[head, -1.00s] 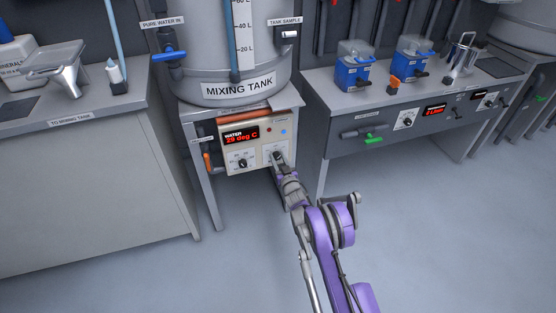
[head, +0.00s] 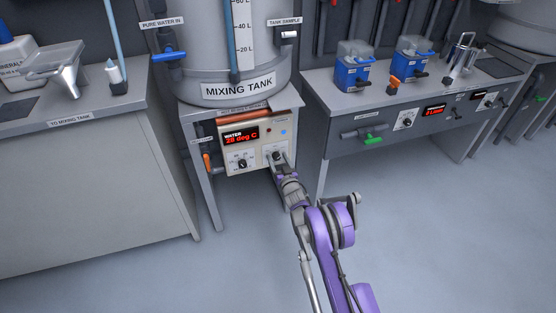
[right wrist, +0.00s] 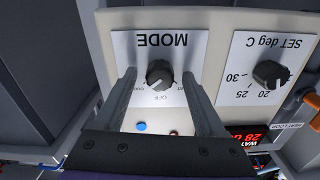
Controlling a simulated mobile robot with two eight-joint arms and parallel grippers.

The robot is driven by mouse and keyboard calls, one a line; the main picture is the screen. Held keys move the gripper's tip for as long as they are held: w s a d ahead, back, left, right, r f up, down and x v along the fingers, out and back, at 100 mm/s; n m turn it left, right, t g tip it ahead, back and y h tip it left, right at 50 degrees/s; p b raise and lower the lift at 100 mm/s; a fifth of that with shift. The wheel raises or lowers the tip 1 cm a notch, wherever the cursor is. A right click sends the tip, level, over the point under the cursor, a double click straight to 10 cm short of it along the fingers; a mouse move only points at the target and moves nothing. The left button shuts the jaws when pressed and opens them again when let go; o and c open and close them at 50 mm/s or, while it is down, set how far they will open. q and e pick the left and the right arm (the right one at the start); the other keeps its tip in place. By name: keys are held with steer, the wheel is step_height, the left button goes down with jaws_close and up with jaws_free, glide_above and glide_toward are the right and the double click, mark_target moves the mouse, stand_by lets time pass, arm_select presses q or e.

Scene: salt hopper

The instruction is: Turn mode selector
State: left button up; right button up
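The mode selector is a dark round knob (right wrist: 159,74) on a white plate marked MODE, upside down in the right wrist view. It sits on the cream control panel (head: 233,165) under the mixing tank. My right gripper (right wrist: 155,80) has its two fingers apart, one on each side of the knob, with gaps visible between fingers and knob. In the head view my right gripper (head: 278,160) is at the panel's right knob and partly covers it. The knob's exact setting is hard to read. My left gripper is not in view.
The SET deg C knob (right wrist: 271,75) is beside the mode plate. A red display (head: 240,135) reads about 28 deg C. An orange-handled valve (head: 207,161) is left of the panel. The mixing tank (head: 240,88) stands above. The floor in front is clear.

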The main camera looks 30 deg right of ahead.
steer(key=p+v, duration=0.1)
steer(key=v, duration=0.9)
steer(key=shift+s+p, duration=0.35)
steer(key=shift+s, duration=0.05)
